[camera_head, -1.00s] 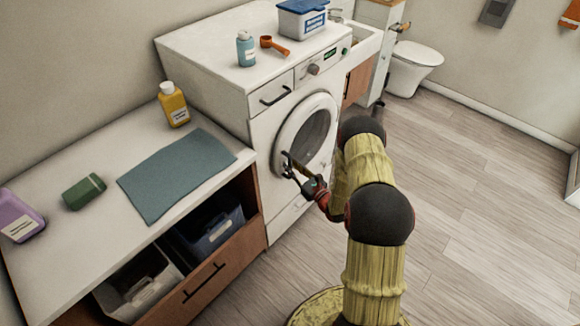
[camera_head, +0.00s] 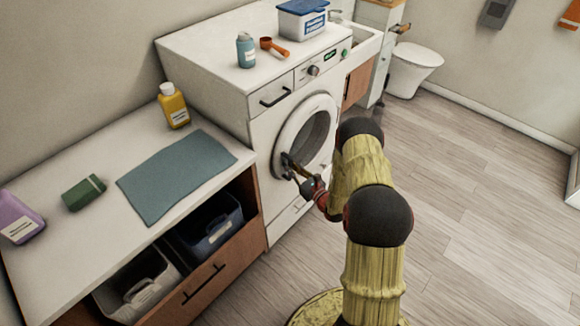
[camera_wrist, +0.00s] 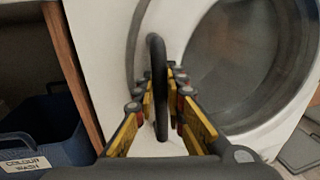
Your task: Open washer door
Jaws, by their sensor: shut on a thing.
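The white washer (camera_head: 258,127) stands against the wall. Its round front door (camera_head: 290,141) has a pale ring around dark glass and looks closed or nearly so. My gripper (camera_head: 288,165) is at the left side of the door ring. In the wrist view, a dark upright bar handle (camera_wrist: 157,75) stands at the left of the door ring (camera_wrist: 192,100). My gripper (camera_wrist: 162,85) has its yellow-padded fingers on both sides of this handle and is shut on it. Part of the handle is hidden behind the fingers in the head view.
A counter (camera_head: 95,250) with a teal cloth (camera_head: 175,175) and bottles stands left of the washer, with bins (camera_head: 205,235) below. A blue bin (camera_wrist: 45,130) shows at the left in the wrist view. The floor (camera_head: 470,220) to the right is clear.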

